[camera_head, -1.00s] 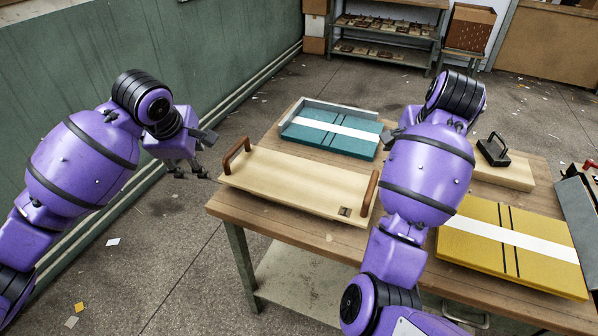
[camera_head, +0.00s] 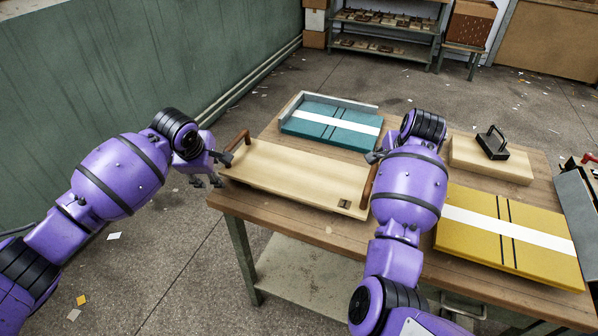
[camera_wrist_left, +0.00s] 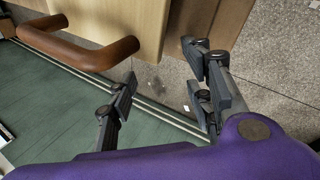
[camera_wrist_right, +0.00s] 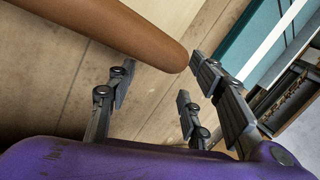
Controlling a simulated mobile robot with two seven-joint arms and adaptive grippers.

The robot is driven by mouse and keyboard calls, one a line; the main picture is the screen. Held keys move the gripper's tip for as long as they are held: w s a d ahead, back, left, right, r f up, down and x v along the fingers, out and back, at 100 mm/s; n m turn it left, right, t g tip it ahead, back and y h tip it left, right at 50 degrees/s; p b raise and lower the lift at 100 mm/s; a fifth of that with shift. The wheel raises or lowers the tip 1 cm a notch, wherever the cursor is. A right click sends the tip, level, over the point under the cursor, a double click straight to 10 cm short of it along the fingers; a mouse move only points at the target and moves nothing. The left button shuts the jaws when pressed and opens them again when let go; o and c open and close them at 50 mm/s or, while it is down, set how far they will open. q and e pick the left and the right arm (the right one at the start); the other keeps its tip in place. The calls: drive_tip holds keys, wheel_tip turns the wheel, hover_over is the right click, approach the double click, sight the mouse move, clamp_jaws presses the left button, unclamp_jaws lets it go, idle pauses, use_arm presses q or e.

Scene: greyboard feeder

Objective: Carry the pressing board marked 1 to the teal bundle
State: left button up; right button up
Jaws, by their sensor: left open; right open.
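The pale wooden pressing board (camera_head: 290,172) lies on the table, with a brown handle at each end and a small dark plate (camera_head: 344,204) near its front right corner; its mark is too small to read. My left gripper (camera_head: 222,170) is open and empty beside the left handle (camera_head: 238,141). In the left wrist view that handle (camera_wrist_left: 85,52) lies left of the fingers (camera_wrist_left: 160,82), not between them. My right gripper is open near the right handle (camera_head: 369,187), partly hidden by my arm. In the right wrist view the handle (camera_wrist_right: 110,30) passes beyond the fingers (camera_wrist_right: 155,85). The teal bundle (camera_head: 312,130) lies behind the board.
A grey corner fence (camera_head: 335,101) borders the teal bundle. A yellow bundle (camera_head: 475,240) lies at front right. A dark-handled block (camera_head: 493,143) sits on a pale wooden block (camera_head: 515,172) at back right. A dark grey machine (camera_head: 580,205) stands beyond the table's right edge.

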use_arm(q)
drive_tip(key=shift+w+d+f, duration=0.35)
drive_tip(key=shift+d+f, duration=0.05)
drive_tip(key=shift+f, duration=0.1)
use_arm(e)
drive_tip(key=shift+w+a+f, duration=0.35)
drive_tip(key=shift+a+f, duration=0.1)
drive_tip(key=shift+f, duration=0.1)
use_arm(q)
drive_tip(key=shift+s+d, duration=0.1)
drive_tip(key=shift+d, duration=0.25)
use_arm(e)
drive_tip(key=shift+s+a+r, duration=0.1)
drive_tip(key=shift+a, duration=0.2)
